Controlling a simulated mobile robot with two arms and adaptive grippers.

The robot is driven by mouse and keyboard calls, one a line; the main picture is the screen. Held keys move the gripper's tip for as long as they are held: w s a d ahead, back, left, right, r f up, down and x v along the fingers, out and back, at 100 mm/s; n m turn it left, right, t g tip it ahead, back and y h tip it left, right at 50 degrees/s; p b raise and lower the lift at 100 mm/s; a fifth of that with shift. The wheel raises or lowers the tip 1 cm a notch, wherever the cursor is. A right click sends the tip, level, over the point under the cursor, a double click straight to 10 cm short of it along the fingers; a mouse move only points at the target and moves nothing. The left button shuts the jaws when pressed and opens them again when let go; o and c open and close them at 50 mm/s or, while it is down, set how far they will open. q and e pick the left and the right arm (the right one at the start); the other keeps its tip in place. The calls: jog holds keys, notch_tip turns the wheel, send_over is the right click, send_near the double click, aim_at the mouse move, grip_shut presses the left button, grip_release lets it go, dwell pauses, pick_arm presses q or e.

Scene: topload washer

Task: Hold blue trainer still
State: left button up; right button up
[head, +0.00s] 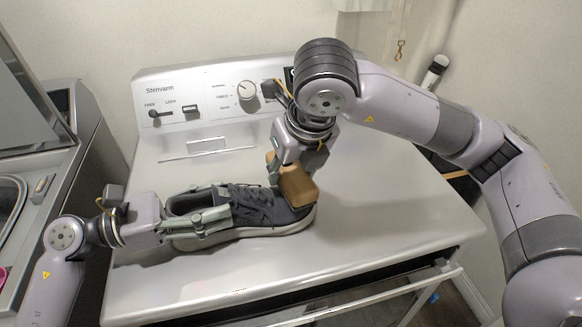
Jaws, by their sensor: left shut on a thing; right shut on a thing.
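The trainer (262,207), dark blue-grey with a pale sole, lies on the white machine top with its toe to the right. My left gripper (214,215) reaches in from the left and is shut on the trainer's heel half, with a finger along its near side. My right gripper (292,165) comes down from above, shut on a tan block (299,187). The block is at the trainer's toe and seems to touch it. The block hides part of the toe, and the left fingers hide part of the heel side.
The white top (390,200) is clear to the right of the trainer. The control panel (215,95) with knobs rises behind. An open-lidded washer (85,135) stands at the left. A rail (390,295) runs below the front edge.

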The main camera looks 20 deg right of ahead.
aim_at(289, 190)
pick_arm(q)
jog(key=shift+f, duration=0.2)
pick_arm(e)
jog(key=s, duration=0.1)
jog(key=s+a, duration=0.1)
jog(key=s, duration=0.1)
jog(key=shift+s+a+r, duration=0.15)
jog(key=shift+s+a, duration=0.2)
jog(key=shift+s, duration=0.4)
jog(key=shift+s+r, duration=0.2)
jog(key=shift+r, duration=3.7)
pick_arm(q)
jog(key=o, duration=1.4)
jog(key=shift+r, duration=0.2)
jog(key=shift+o, duration=0.2)
